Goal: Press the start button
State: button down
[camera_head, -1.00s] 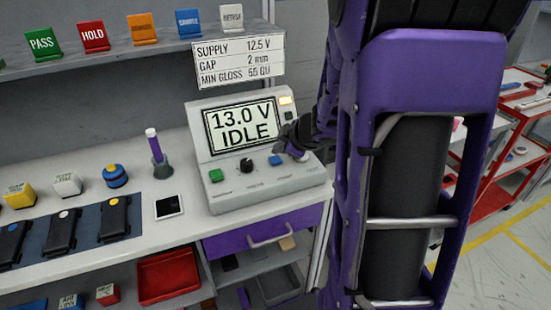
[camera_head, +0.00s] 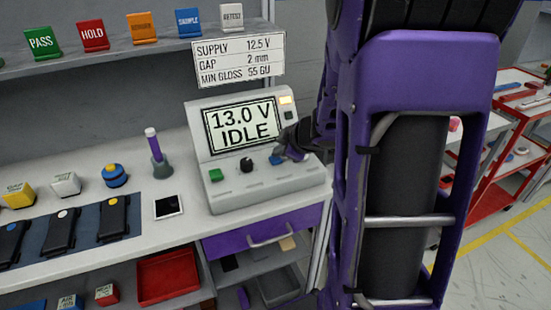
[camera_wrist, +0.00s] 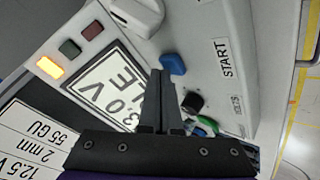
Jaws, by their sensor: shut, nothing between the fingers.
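The grey console (camera_head: 230,195) stands on the bench, its screen (camera_head: 241,125) reading "13.0 V IDLE". The blue button (camera_head: 275,160) is on its front panel, partly beside my gripper. In the wrist view the blue button (camera_wrist: 172,64) lies just beyond the fingertips, in line with the label START (camera_wrist: 224,58). My gripper (camera_head: 283,154) is shut and empty over the right part of the panel. In the wrist view its fingertips (camera_wrist: 157,76) appear close to the blue button. I cannot tell whether they touch it.
A black knob (camera_head: 246,165) and a green button (camera_head: 215,175) sit left of the blue button. A white fixture (camera_wrist: 137,14) lies on its other side. A spec sign (camera_head: 238,61) hangs above the console. My arm hides the bench's right side.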

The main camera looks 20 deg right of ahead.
aim_at(279, 160)
jog(key=shift+f, duration=0.35)
jog(key=shift+r, duration=0.15)
dwell(0.4)
jog(key=shift+r+p, duration=0.75)
jog(key=shift+p, duration=0.15)
notch_tip(279, 160, up, 3)
jog(key=p, duration=0.3)
jog(key=shift+r, duration=0.1)
jog(key=shift+r+p, duration=0.7)
jog(key=shift+r, duration=0.2)
